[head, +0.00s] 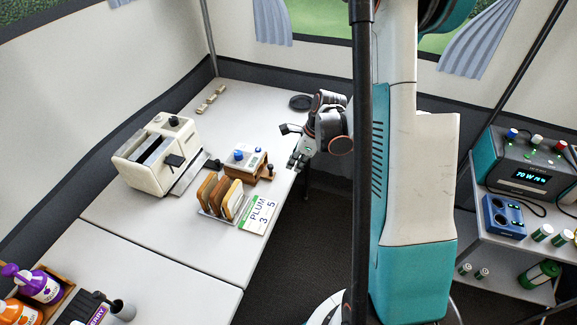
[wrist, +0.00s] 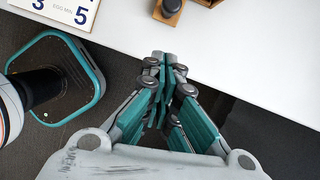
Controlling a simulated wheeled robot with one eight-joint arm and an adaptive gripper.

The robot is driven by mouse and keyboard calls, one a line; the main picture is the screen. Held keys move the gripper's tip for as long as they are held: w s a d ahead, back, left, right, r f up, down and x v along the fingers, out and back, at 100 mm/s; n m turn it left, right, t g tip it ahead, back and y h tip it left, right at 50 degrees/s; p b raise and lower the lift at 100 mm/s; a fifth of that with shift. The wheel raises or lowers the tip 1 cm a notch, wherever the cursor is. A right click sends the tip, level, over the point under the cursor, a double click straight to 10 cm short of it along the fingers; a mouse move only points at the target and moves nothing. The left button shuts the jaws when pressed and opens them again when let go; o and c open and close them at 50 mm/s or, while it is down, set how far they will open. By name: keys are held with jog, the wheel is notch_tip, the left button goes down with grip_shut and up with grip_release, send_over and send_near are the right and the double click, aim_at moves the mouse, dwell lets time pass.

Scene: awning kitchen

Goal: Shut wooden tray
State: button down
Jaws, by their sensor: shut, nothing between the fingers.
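The wooden tray (head: 268,175) is a small brown piece with a dark knob, at the right side of a small box with a blue knob on the table. It appears to stick out from the box, but how far I cannot tell. In the wrist view a wooden part with a dark round knob (wrist: 169,8) shows at the top edge, cut off by the frame. My gripper (head: 294,163) is shut and empty, just right of the tray at the table's edge. In the wrist view my gripper's fingertips (wrist: 166,60) are together, apart from the knob.
A cream toaster (head: 150,160) stands left of the box. The white table (head: 165,235) ends right of the card. A shelf with devices (head: 525,170) is at the right.

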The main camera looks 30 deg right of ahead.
jog(key=p+v, duration=0.3)
jog(key=v, duration=0.7)
jog(key=s+a+r+n+t+h, duration=0.2)
jog(key=s+a+r+n, duration=0.1)
jog(key=a+r+n, duration=0.8)
jog(key=s+a+r+n+t, duration=0.1)
jog(key=s+a+r+n, duration=0.3)
jog(key=n, duration=0.3)
jog(key=s+a+r+n+t, duration=0.1)
jog(key=s+a+r+n, duration=0.3)
jog(key=s+n, duration=0.3)
jog(key=shift+a+n+t+h, duration=0.3)
jog(key=shift+n+h, duration=0.1)
jog(key=shift+n, duration=0.4)
jog(key=shift+s+d, duration=0.1)
jog(key=shift+s, duration=0.05)
